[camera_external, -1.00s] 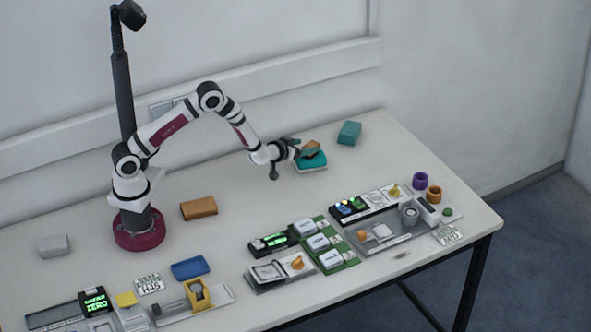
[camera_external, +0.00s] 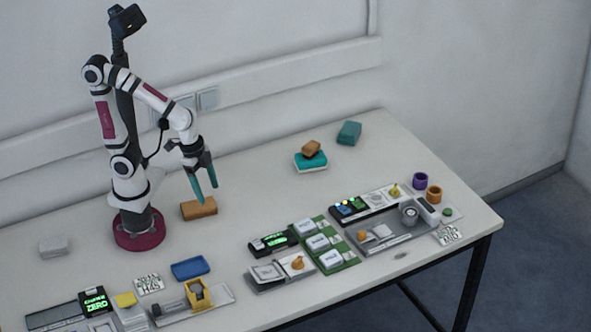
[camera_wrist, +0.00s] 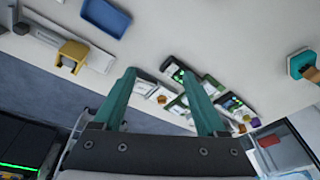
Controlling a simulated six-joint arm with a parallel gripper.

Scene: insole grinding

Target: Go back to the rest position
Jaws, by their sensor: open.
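My gripper (camera_external: 205,190) is open and empty, with its teal fingers pointing down. In the external view it hangs close to my base, in front of or just above an orange-brown block (camera_external: 199,208); I cannot tell whether they touch. In the wrist view the two fingers (camera_wrist: 160,95) stand apart with nothing between them. My arm is folded back, with its elbow high above the base.
A small brown block (camera_external: 311,148) rests on a teal block (camera_external: 310,164), and another teal block (camera_external: 349,133) lies behind. A blue tray (camera_external: 190,268), a yellow fixture (camera_external: 198,294), green-edged modules (camera_external: 330,258) and a grey station (camera_external: 395,240) line the table's front. The table's middle is clear.

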